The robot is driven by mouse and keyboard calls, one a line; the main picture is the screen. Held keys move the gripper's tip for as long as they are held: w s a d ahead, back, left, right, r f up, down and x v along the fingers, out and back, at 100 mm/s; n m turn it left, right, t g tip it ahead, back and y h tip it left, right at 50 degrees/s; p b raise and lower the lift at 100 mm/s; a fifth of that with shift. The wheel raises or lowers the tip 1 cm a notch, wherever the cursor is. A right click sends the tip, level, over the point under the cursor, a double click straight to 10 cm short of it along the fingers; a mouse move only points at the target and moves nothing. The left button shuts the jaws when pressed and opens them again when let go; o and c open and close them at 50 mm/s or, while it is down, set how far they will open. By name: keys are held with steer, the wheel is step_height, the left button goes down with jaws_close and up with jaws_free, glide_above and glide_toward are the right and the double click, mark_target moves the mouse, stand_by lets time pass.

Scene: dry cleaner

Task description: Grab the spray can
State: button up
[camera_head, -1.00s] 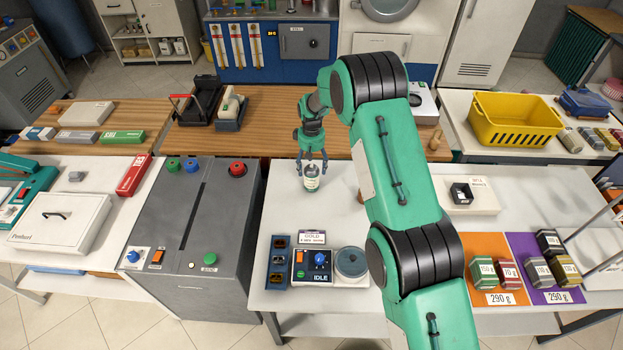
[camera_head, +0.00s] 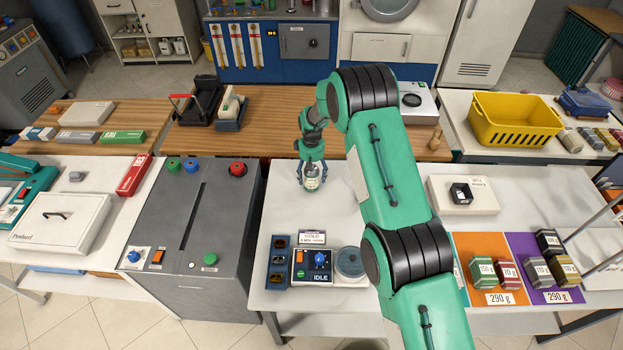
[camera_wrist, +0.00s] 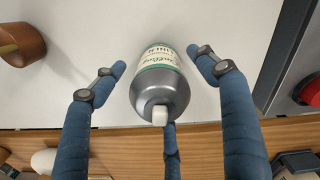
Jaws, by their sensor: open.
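The spray can (camera_head: 312,183) stands upright on the white table, silver with a cream and green label and a white nozzle. In the wrist view the can (camera_wrist: 161,85) lies between my gripper's blue fingers. My gripper (camera_head: 312,178) is open, pointing down around the can. In the wrist view the gripper (camera_wrist: 158,68) shows one finger left, one right and one behind the can's nozzle end. Gaps show between the can and the left and right fingers; whether the third finger touches it I cannot tell.
A brown rounded object (camera_wrist: 20,45) stands near the can in the wrist view. A grey cabinet (camera_head: 225,225) with buttons is left of the can. A control box (camera_head: 313,266) sits at the table's front. The table around the can is mostly clear.

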steer(key=c, duration=1.4)
steer(key=shift+r, duration=0.1)
steer(key=r, duration=0.3)
steer(key=shift+s+r, duration=0.25)
steer(key=s+d+r, duration=0.1)
steer(key=s+d, duration=0.3)
steer(key=s, duration=1.1)
steer(key=shift+r+b, duration=0.2)
steer(key=shift+b, duration=0.2)
steer(key=shift+d, duration=0.1)
